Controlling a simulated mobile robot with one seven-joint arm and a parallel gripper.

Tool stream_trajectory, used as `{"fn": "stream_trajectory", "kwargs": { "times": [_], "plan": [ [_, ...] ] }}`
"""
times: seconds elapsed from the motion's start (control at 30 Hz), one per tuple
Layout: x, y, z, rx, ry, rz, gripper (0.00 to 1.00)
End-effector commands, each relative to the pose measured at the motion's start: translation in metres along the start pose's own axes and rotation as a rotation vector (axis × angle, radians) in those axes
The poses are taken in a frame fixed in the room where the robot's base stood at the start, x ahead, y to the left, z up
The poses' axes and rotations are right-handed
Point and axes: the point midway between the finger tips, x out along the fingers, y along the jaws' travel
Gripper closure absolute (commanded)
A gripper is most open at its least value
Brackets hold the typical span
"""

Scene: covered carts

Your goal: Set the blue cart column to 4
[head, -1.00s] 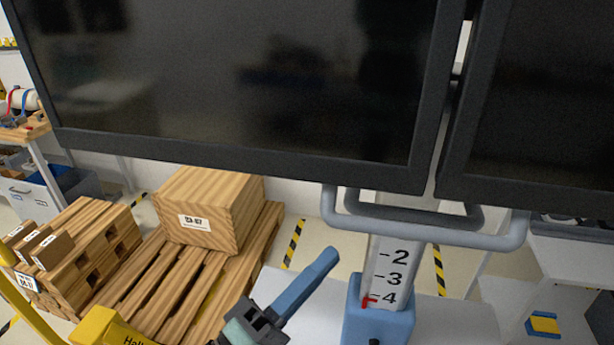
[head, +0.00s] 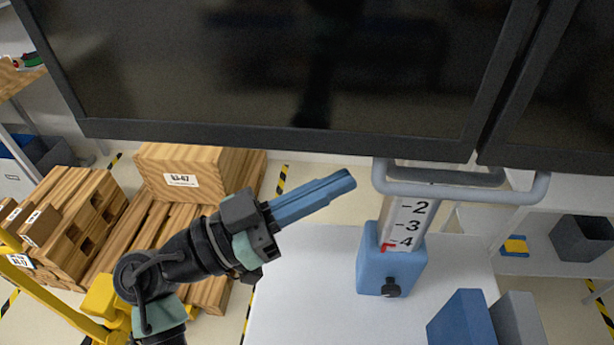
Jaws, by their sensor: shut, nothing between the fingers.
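The blue cart column shows as a white scale (head: 409,222) with the marks 2, 3 and 4, rising out of a blue block (head: 376,270) on a pale cart top (head: 310,290). A red pointer (head: 389,247) sits at the 4 mark, at the block's upper edge. A dark knob (head: 392,287) is on the block's front. A grey-blue handle bar (head: 455,193) crosses the column under the dark screens (head: 290,60). My gripper (head: 346,181) is shut and empty, left of the column and apart from it, its blue fingers pointing up and right.
Wooden crates (head: 183,180) on a pallet and a yellow pallet jack (head: 45,305) stand at the left. A blue box (head: 462,320) and a grey one (head: 518,320) stand at the lower right. The cart top left of the column is clear.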

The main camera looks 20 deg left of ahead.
Motion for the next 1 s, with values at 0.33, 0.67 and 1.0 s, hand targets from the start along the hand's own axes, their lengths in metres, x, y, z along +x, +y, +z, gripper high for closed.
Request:
{"fn": "stream_trajectory", "kwargs": {
  "times": [0.33,0.67,1.0],
  "plan": [
    [0.047,0.000,-0.002,-0.002,0.001,-0.001,1.00],
    [0.050,0.000,0.000,-0.001,0.001,-0.001,1.00],
    [0.049,0.000,0.011,0.001,0.001,0.000,1.00]
  ]
}}
